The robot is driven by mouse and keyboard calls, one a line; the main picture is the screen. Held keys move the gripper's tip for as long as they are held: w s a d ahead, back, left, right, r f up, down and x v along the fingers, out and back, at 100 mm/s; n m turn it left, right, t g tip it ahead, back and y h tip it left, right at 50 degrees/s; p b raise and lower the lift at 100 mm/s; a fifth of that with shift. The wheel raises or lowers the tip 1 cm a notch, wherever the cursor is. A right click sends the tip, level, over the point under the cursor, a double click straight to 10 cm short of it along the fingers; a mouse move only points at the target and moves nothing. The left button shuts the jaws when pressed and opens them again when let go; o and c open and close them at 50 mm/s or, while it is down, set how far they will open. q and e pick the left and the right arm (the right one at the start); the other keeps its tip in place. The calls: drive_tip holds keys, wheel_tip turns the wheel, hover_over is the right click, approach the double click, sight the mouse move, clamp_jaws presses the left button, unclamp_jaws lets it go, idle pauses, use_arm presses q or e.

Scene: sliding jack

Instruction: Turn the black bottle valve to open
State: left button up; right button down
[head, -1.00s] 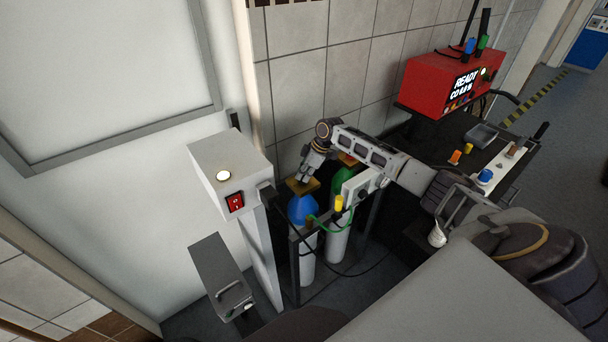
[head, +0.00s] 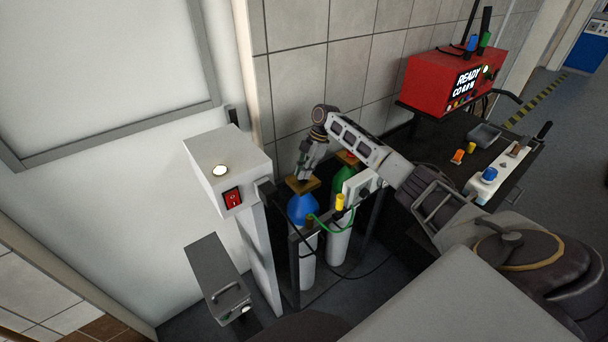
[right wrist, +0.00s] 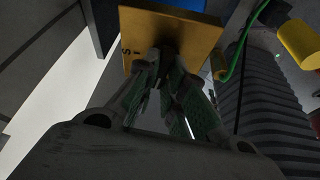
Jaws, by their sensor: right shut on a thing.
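Two gas bottles stand side by side in a rack, a blue-topped bottle (head: 303,209) and a green-topped one (head: 343,178). A brass-coloured plate (head: 303,186) sits on top of the blue one. My right gripper (head: 304,177) is at this plate, coming down from above. In the right wrist view, the fingers of the right gripper (right wrist: 171,62) are shut on a dark valve knob (right wrist: 168,46) in front of the brass plate (right wrist: 198,30). The fingers hide most of the knob, so its turn angle cannot be told. My left gripper is not in view.
A white box with a red switch (head: 232,198) stands on a post left of the bottles. A red unit reading READY (head: 452,80) and a dark bench (head: 450,150) are at right. A green hose (head: 323,222) runs by the bottles. The tiled wall is close behind.

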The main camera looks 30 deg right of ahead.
drive_tip(key=shift+s+a+f+n+g, duration=0.15)
drive_tip(key=shift+f+n+g, duration=0.2)
drive_tip(key=shift+n, duration=0.25)
drive_tip(key=shift+b, duration=0.3)
drive_tip(key=c, duration=1.5)
unclamp_jaws()
drive_tip(key=shift+r, duration=0.1)
drive_tip(key=shift+r, duration=0.2)
drive_tip(key=shift+w+d+r, duration=0.2)
drive_tip(key=shift+d+r, duration=0.1)
drive_tip(key=shift+r, duration=0.15)
drive_tip(key=v, duration=1)
drive_tip(key=shift+r, duration=0.3)
drive_tip(key=shift+d, duration=0.1)
